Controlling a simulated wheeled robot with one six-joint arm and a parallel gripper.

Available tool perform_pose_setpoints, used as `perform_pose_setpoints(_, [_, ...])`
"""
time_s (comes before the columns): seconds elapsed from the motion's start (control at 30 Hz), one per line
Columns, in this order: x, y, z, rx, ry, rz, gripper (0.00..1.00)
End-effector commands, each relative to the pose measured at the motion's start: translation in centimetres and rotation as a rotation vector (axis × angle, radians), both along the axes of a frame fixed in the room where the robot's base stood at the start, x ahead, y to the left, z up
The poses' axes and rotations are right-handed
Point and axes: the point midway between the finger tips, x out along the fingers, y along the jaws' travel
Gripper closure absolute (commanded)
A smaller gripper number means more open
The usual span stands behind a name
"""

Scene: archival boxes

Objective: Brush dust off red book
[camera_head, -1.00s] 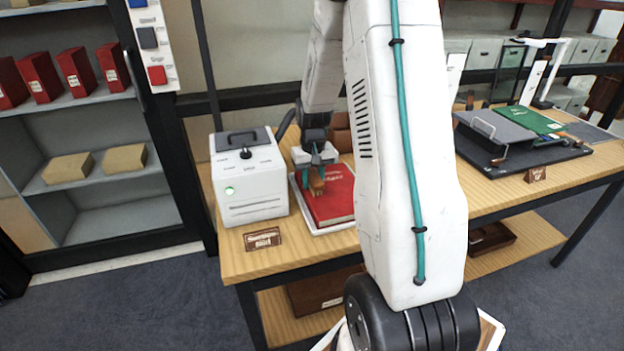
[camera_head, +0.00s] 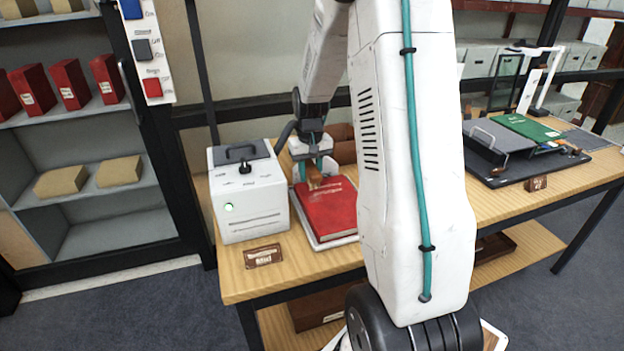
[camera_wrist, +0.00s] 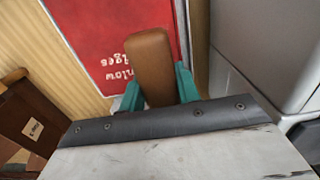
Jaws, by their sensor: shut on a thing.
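The red book (camera_head: 330,213) lies flat on a white tray (camera_head: 345,241) on the wooden table, beside a white machine. In the wrist view the red book (camera_wrist: 90,25) shows white lettering, upside down. My gripper (camera_head: 318,172) is over the far part of the book. It is shut on a brown brush handle (camera_wrist: 152,65), which stands between its teal fingers in the wrist view. The brush bristles are hidden there, and I cannot tell whether they touch the cover. No dust can be made out on the cover.
The white machine (camera_head: 248,195) with a green light stands close left of the book. Brown boxes (camera_head: 341,144) stand behind the book. A dark board (camera_head: 490,168) with a green book (camera_head: 527,128) lies to the right. My arm hides the table's middle.

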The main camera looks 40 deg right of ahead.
Motion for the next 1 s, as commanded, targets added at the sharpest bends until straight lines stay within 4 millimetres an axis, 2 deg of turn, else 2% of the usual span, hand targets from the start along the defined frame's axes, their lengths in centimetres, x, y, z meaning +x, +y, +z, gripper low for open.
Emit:
perform_pose_setpoints(0.3, [0.2, 0.3, 2.6, -0.001, -0.002, 0.004, 0.93])
perform_pose_setpoints(1.0, [0.1, 0.3, 2.8, 0.0, 0.0, 0.004, 0.93])
